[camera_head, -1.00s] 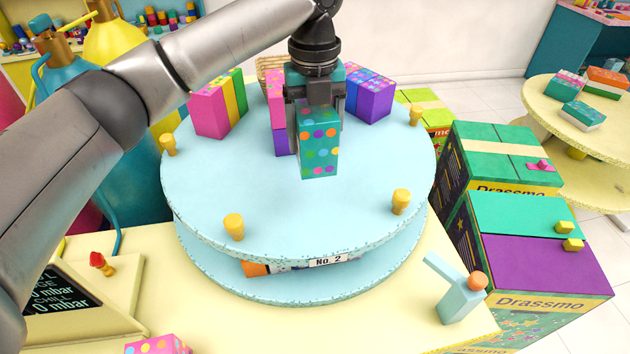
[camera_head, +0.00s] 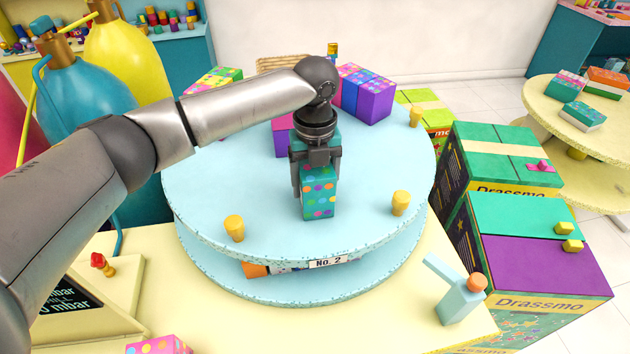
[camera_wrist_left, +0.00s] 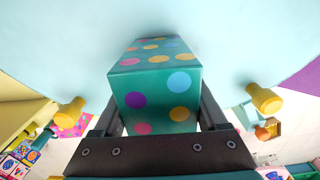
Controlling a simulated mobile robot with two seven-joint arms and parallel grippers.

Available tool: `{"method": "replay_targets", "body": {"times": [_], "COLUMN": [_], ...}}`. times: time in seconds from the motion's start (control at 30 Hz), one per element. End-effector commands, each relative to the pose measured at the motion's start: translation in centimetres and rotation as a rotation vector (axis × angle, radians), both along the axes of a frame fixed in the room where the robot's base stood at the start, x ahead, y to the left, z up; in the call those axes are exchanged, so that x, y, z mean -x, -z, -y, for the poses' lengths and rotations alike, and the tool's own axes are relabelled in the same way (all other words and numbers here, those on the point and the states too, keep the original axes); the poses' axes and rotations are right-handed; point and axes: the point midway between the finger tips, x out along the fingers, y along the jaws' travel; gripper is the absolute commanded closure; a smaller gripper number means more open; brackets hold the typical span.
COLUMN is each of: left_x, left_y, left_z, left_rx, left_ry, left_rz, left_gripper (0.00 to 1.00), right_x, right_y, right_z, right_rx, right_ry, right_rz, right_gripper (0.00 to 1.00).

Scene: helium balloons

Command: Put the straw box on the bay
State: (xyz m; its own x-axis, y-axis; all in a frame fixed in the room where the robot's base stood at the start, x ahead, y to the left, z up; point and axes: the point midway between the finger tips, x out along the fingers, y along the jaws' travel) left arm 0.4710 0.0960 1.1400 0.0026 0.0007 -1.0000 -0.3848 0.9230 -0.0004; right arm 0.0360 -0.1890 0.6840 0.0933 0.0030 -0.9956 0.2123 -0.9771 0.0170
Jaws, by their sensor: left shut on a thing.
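My left gripper (camera_head: 317,178) is shut on a teal box with coloured dots (camera_head: 320,200). It holds the box upright over the round light-blue stand (camera_head: 250,195), near the middle of its front part. I cannot tell whether the box touches the surface. In the left wrist view the dotted box (camera_wrist_left: 155,85) sits between the two fingers (camera_wrist_left: 160,112). No label on the held box shows that it is the straw box. My right gripper is not in view.
Yellow pegs (camera_head: 234,228) stand around the stand's rim. Pink and purple boxes (camera_head: 368,95) stand at its back. A light-blue dispenser (camera_head: 460,300) is at front right, a red-knobbed panel (camera_head: 100,262) at left. The stand's right front is clear.

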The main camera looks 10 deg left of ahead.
Motion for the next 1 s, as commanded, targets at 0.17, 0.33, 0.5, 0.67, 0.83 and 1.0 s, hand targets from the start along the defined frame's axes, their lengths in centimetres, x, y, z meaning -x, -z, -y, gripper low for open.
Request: {"method": "replay_targets", "body": {"times": [0.17,0.33,0.5,0.67,0.83,1.0], "left_x": [0.0,0.0,0.0,0.0,-0.1,-0.1], "left_y": [0.3,0.2,0.2,-0.2,-2.7,-6.5], "left_z": [0.0,0.0,0.0,0.0,0.1,0.1], "left_rx": [0.000,0.000,0.000,0.000,0.002,0.002], "left_ry": [0.001,0.000,0.000,0.000,0.001,0.001], "left_rz": [-0.001,-0.001,0.000,0.001,0.004,0.004], "left_gripper": [0.21,0.02,0.00,0.00,0.00,0.00], "right_x": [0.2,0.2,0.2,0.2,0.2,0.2], "right_y": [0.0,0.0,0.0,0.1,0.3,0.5], "right_z": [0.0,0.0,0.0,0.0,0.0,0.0], "right_rx": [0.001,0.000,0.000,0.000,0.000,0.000], "right_ry": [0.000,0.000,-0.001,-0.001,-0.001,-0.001], "right_rz": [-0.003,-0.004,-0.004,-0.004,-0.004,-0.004], "right_gripper": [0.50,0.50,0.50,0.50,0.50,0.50]}}
